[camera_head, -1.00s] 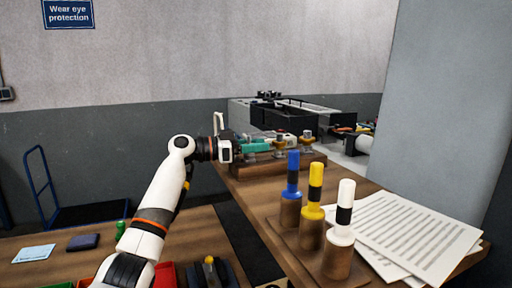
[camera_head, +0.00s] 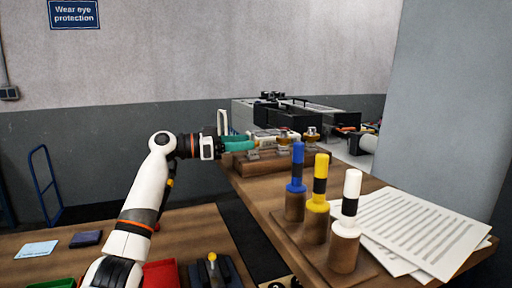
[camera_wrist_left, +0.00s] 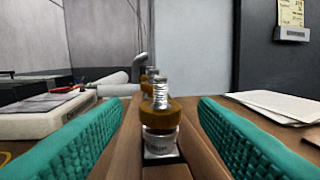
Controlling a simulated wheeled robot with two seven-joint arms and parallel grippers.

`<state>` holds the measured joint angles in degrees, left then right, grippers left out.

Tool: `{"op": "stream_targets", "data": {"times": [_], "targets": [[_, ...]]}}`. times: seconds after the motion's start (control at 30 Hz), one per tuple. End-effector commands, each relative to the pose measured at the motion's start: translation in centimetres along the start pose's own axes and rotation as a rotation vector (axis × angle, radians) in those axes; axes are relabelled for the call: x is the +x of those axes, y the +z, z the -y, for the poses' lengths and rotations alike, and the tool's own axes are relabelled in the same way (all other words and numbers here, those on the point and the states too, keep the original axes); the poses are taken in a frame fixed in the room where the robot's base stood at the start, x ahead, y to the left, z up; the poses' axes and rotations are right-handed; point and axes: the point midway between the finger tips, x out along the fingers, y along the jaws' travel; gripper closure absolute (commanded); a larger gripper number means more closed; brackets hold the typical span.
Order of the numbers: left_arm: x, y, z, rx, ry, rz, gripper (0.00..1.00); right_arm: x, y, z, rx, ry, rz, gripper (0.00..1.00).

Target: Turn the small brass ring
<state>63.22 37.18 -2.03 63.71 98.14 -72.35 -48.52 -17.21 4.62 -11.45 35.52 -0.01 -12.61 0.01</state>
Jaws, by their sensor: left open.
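In the left wrist view a brass ring (camera_wrist_left: 160,113) sits around a silver threaded stem, on a grey marked collar. More brass parts line up behind it, partly hidden. In the head view brass-ringed fittings (camera_head: 311,133) stand in a row on a wooden block (camera_head: 290,163); I cannot tell which ring is the small one. My left gripper (camera_head: 246,145), with teal ribbed fingers, is at the left end of this row. In the left wrist view its fingers (camera_wrist_left: 160,108) are open, one on each side of the nearest ring, with gaps between. My right gripper is not in view.
Blue, yellow and white-topped posts (camera_head: 318,185) stand on the bench before the block. Papers (camera_head: 420,230) lie to the right. A grey and black machine (camera_head: 290,113) stands behind. A red bin (camera_head: 161,274) is on the lower left table.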

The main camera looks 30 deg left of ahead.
Motion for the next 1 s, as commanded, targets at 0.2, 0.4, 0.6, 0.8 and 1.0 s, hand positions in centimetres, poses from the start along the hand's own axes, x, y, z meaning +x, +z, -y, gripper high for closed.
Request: {"op": "stream_targets", "data": {"times": [0.2,0.4,0.6,0.8,1.0], "targets": [[-4.5,-0.3,-0.1,0.001,0.003,0.0,0.46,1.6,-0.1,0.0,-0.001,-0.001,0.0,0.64],[-6.5,-0.1,0.0,-0.001,0.001,0.001,0.46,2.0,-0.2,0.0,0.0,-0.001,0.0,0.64],[-6.8,0.0,0.0,-0.001,0.0,0.0,0.46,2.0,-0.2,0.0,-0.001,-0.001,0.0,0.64],[-6.8,0.0,0.0,-0.001,0.0,0.0,0.46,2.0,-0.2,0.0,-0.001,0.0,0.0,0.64],[-6.8,0.0,0.0,-0.001,0.0,0.0,0.46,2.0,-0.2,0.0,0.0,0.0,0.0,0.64]]}}
